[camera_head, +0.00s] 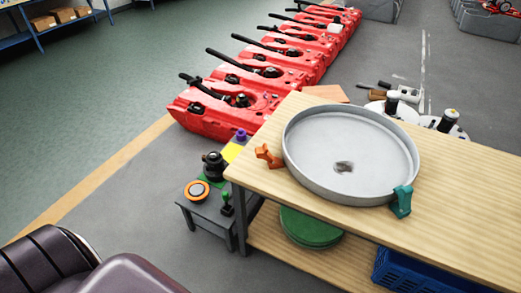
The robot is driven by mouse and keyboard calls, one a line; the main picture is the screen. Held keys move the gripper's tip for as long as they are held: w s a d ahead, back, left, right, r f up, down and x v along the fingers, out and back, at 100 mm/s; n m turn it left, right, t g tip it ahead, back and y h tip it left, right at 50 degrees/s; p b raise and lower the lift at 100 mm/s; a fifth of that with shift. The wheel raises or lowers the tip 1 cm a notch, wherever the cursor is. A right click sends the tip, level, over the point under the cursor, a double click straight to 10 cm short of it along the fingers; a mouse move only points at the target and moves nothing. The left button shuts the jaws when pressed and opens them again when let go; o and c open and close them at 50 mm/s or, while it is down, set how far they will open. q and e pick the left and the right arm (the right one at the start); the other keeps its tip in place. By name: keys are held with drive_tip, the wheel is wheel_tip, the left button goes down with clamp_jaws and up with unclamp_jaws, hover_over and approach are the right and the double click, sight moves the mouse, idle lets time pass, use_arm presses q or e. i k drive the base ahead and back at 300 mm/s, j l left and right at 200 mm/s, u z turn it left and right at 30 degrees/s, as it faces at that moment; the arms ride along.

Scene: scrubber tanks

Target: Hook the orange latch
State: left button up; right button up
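The orange latch (268,156) is at the left side of a round grey pan-like tank part (300,185) on the wooden workbench. It leans outward from the rim, and I cannot tell at this size whether its tip touches the rim. A teal latch (401,201) stands at the right front of the same part, close against its wall. Neither of my grippers is in view.
The wooden workbench (460,225) has a lower shelf with green discs (310,228) and a blue crate (425,275). A small grey stand (207,211) with knobs is left of it. Red tanks (225,120) stand behind. Open floor lies left.

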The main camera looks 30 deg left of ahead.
sight(262, 152)
drive_tip(key=i+j, duration=0.1)
drive_tip(key=j, duration=1.05)
drive_tip(key=i+j, duration=0.1)
drive_tip(key=j, duration=1.05)
